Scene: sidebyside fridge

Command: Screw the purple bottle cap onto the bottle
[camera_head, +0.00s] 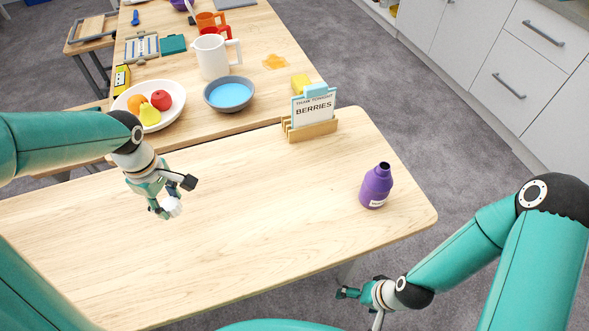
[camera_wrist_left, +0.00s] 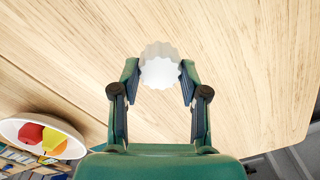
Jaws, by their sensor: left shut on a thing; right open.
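A purple bottle (camera_head: 376,187) with an open dark neck and a small white label stands upright near the right end of the near table. My left gripper (camera_head: 167,207) is above the left part of the table, shut on a white cap (camera_head: 173,206) with a scalloped edge. In the left wrist view the white cap (camera_wrist_left: 160,67) sits between the fingertips of the left gripper (camera_wrist_left: 159,82). No purple cap shows. My right gripper (camera_head: 361,295) is open and empty, low in front of the table's near edge, well apart from the bottle.
The near table (camera_head: 270,230) is clear between the left gripper and the bottle. A wooden holder (camera_head: 310,130) with a sign stands at its back edge. On the far table are a fruit plate (camera_head: 178,101), a blue bowl (camera_head: 228,94) and a white pitcher (camera_head: 212,58).

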